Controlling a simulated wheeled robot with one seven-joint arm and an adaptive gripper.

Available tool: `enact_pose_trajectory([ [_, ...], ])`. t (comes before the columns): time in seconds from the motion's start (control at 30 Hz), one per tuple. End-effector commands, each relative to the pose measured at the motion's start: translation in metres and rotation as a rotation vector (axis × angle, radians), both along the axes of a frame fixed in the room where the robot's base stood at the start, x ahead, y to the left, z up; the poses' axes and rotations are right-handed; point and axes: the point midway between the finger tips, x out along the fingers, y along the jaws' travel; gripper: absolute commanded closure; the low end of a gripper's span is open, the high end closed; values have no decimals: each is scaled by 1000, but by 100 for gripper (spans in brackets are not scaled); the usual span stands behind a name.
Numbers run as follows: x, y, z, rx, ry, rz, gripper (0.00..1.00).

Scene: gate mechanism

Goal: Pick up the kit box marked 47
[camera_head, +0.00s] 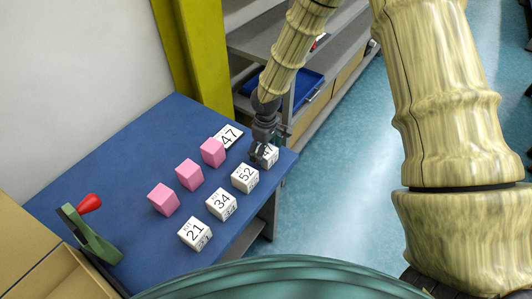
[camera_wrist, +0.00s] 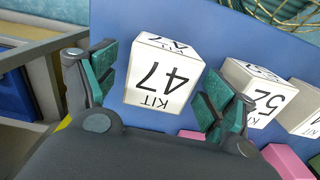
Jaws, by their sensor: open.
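The white kit box marked 47 (camera_head: 271,158) stands on the blue table at the right end of the front row of kit boxes. My gripper (camera_head: 264,150) is over it and partly hides it in the head view. In the wrist view the box (camera_wrist: 162,78) shows its "KIT 47" top, upside down, between my two open green-padded fingers (camera_wrist: 162,74). A gap shows between the box and the left finger; the right finger is close to it, and I cannot tell if it touches.
Kit boxes marked 52 (camera_head: 245,178), 34 (camera_head: 221,204) and 21 (camera_head: 195,234) line the blue table (camera_head: 120,150). Pink blocks (camera_head: 189,175) stand behind them, with a white card marked 47 (camera_head: 230,135). A red-knobbed green lever (camera_head: 92,225) is at left. Shelves (camera_head: 300,50) stand behind.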

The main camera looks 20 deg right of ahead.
Motion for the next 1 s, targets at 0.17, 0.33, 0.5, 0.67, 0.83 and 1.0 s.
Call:
enact_pose_trajectory([
  [0.17, 0, 0, -6, 0, 0, 1, 16],
  [0.33, 0, 0, -6, 0, 0, 1, 16],
  [0.5, 0, 0, -6, 0, 0, 0, 40],
  [0.67, 0, 0, -6, 0, 0, 0, 69],
  [0.83, 0, 0, -5, 1, -1, 0, 75],
  [1.0, 1, 0, -4, 0, -1, 0, 75],
])
